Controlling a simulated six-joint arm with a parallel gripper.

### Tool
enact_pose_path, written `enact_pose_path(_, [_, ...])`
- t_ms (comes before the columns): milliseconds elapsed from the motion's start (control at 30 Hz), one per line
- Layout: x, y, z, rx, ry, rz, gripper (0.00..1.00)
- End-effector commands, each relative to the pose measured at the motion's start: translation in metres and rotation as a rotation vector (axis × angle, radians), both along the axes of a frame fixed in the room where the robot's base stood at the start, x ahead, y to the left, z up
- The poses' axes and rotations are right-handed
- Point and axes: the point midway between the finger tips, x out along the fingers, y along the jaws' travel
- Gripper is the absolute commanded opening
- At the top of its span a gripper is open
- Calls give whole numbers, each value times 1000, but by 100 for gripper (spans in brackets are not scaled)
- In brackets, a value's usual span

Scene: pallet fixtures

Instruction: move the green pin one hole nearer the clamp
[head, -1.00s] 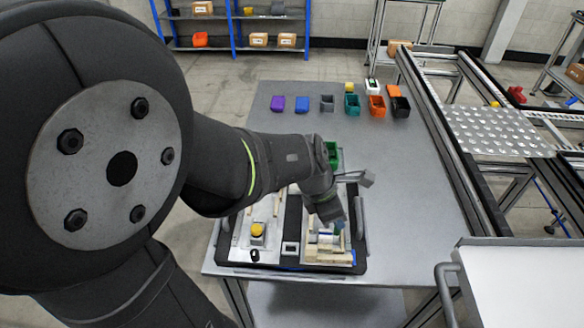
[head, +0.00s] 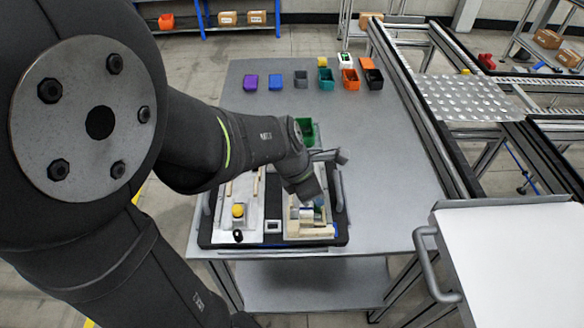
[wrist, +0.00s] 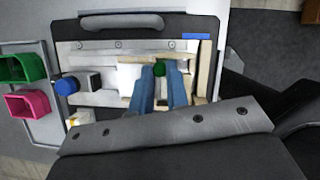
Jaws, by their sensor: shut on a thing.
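My gripper (wrist: 161,88) has its two blue fingers shut on the green pin (wrist: 159,69). Only the pin's round green top shows between the fingertips; its lower part and any hole under it are hidden. In the head view my gripper (head: 314,204) reaches down over the right part of the pallet fixture (head: 259,240), and the pin cannot be made out. The wrist view shows pale blocks (wrist: 130,76) beside the fingers and a blue round-topped piece (wrist: 67,86) further left. I cannot tell which piece is the clamp.
A yellow knob (head: 238,210) stands on the fixture's left plate. A green bin (head: 304,132) is behind the fixture; the wrist view shows a pink bin (wrist: 28,104) too. Table (head: 380,200) right of the fixture is clear.

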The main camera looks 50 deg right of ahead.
Motion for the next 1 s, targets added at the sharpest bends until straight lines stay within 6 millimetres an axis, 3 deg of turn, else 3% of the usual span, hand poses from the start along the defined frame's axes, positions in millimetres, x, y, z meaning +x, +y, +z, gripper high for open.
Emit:
enact_pose_path(400, [0,0,-5,1,-1,0,0])
enact_pose_path(433, [0,0,-5,1,-1,0,18])
enact_pose_path(533, [0,0,-5,1,-1,0,38])
enact_pose_path(567, [0,0,-5,1,-1,0,40])
enact_pose_path(867, [0,1,-4,0,-1,0,40])
enact_pose_path(1000, [3,3,6,-3,-1,1,40])
